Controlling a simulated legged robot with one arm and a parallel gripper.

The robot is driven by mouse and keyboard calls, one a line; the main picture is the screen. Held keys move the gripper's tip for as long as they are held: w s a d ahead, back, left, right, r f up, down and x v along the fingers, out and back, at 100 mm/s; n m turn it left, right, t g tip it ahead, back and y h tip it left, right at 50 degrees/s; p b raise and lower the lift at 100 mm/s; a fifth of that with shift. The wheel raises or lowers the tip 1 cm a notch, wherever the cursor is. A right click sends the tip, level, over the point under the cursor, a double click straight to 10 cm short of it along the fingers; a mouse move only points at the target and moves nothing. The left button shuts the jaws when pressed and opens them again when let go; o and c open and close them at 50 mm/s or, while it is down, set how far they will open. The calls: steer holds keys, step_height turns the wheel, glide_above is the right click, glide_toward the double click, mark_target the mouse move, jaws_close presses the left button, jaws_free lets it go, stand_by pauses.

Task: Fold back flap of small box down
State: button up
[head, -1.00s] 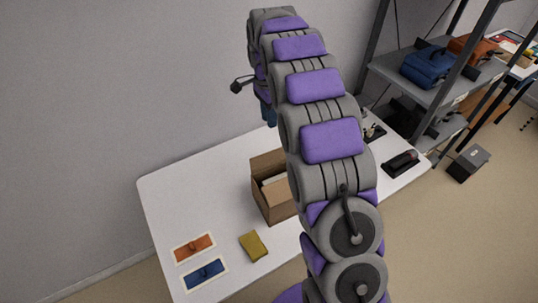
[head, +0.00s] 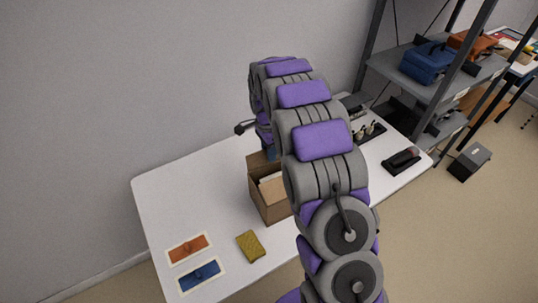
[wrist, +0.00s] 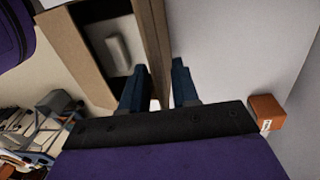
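The small brown cardboard box (head: 268,206) stands open on the white table in the head view, with a pale item inside. In the wrist view, the box's brown panel (wrist: 152,40) runs between the two blue fingers of my gripper (wrist: 159,68). It appears to be the back flap or back wall; I cannot tell exactly where one ends and the other begins. The fingers are apart, one on each side of the panel, and firm contact does not show. The pale item (wrist: 118,48) lies inside the box. In the head view my arm hides the box's right side.
The white table (head: 180,200) has clear room left of the box. An orange pouch (head: 188,248), a blue pouch (head: 200,275) and a yellow sponge-like block (head: 251,245) lie at the front. A black device (head: 401,160) lies at the right, near a grey shelf (head: 440,85).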

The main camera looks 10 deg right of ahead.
steer(key=shift+f, duration=0.55)
steer(key=shift+a, duration=0.1)
jaws_close()
stand_by(1.0)
